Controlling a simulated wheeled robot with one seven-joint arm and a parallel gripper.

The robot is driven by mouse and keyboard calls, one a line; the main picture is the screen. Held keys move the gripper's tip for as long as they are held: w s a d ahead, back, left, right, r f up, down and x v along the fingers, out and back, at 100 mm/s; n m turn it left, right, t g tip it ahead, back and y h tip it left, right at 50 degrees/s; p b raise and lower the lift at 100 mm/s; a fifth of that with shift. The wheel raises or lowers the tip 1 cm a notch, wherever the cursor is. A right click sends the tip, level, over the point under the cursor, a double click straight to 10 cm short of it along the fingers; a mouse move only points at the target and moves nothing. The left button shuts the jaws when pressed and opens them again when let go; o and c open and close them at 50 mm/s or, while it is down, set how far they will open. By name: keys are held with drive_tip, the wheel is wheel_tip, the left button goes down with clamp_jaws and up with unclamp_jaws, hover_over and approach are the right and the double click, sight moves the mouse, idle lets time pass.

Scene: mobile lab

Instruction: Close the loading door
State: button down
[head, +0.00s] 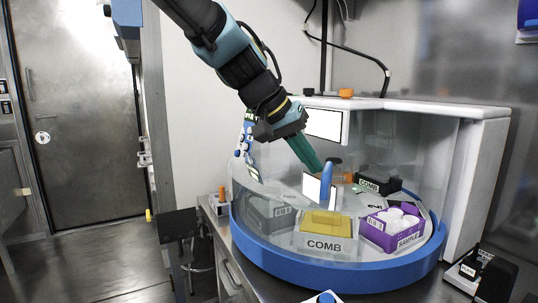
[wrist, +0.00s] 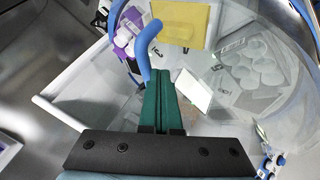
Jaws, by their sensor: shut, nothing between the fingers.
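The loading door (head: 275,172) is a clear curved cover around the front of the white machine, above its blue round base. Its blue curved handle (head: 327,184) stands upright near the middle and also shows in the wrist view (wrist: 145,45). My gripper (head: 317,168) comes down from the upper left with its teal fingers together and empty. In the wrist view, my fingertips (wrist: 158,74) lie right beside the handle. I cannot tell whether they touch it. How far the clear door stands open is hard to make out.
Behind the clear cover stand a yellow-topped COMB box (head: 325,226), a purple SAMPLE rack (head: 392,230) and a black COMB box (head: 380,182). The white machine housing (head: 478,185) rises at the right. Open floor (head: 105,245) lies at the left.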

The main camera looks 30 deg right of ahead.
drive_tip(key=s+d, duration=0.1)
drive_tip(key=s+n, duration=0.1)
drive_tip(key=s+d+n+t+p, duration=0.1)
drive_tip(key=shift+s+d+r, duration=0.15)
drive_tip(key=shift+s+d, duration=0.2)
drive_tip(key=shift+s, duration=0.05)
drive_tip(key=s+d+p, duration=0.1)
drive_tip(key=s+d, duration=0.2)
drive_tip(key=d, duration=0.4)
drive_tip(key=s+d+p, duration=0.2)
drive_tip(key=s+d, duration=0.1)
drive_tip(key=d, duration=0.5)
drive_tip(key=shift+s+d, duration=0.3)
drive_tip(key=shift+s, duration=0.05)
drive_tip(key=shift+d, duration=0.1)
